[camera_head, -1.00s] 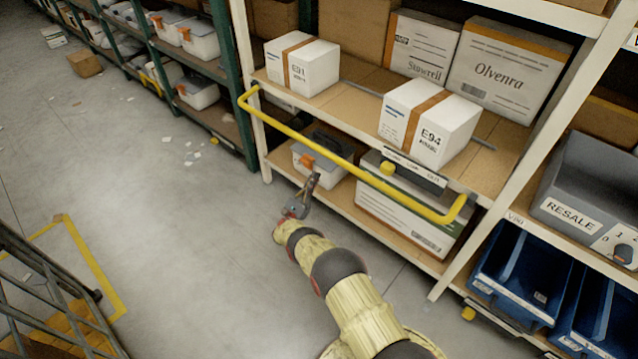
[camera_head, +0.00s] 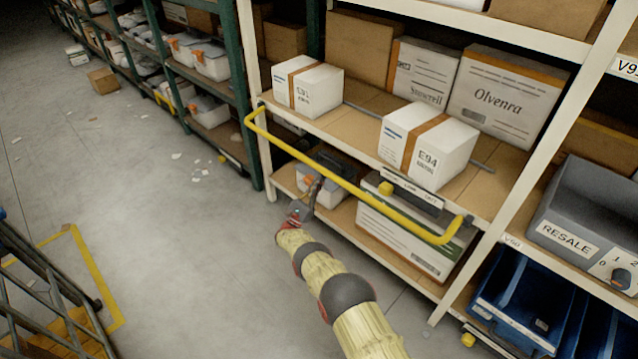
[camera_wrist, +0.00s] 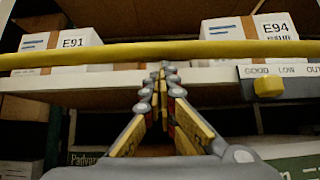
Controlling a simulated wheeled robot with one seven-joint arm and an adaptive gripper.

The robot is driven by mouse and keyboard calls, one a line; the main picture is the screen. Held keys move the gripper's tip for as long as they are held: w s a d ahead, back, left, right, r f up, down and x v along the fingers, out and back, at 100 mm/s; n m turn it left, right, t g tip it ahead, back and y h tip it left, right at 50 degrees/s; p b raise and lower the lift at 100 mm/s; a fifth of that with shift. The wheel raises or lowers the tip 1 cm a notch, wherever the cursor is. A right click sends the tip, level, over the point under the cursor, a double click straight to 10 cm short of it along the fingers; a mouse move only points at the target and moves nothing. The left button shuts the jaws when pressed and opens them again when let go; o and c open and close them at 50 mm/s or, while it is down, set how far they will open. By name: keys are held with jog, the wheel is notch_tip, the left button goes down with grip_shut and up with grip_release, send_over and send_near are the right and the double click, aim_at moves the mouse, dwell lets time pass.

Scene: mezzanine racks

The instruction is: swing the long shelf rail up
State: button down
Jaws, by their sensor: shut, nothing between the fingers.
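The long yellow shelf rail (camera_head: 335,178) runs across the front of the rack bay, its bent ends meeting the rack near the two uprights. In the wrist view the rail (camera_wrist: 120,53) crosses the whole picture in front of the shelf edge. My gripper (camera_head: 315,182) is in front of the bay, close to the rail's middle. In the wrist view my gripper (camera_wrist: 162,70) is shut and empty, its fingertips just below the rail's lower edge. I cannot tell whether they touch it.
White boxes marked E91 (camera_head: 308,88) and E94 (camera_head: 428,145) stand on the shelf behind the rail. A yellow knob (camera_head: 386,188) sits by a label strip on the shelf edge. Blue bins (camera_head: 520,290) are at right. The floor (camera_head: 160,220) at left is mostly clear.

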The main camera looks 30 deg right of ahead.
jog(key=shift+s+a+r+g+y+p, duration=0.15)
jog(key=shift+r+y+p, duration=0.15)
jog(key=shift+p, duration=0.25)
jog(key=shift+w+a+r+g+y+p, duration=0.1)
jog(key=shift+r+g+y+p, duration=0.05)
jog(key=shift+y+p, duration=0.3)
jog(key=shift+r+p, duration=0.2)
jog(key=shift+p, duration=0.3)
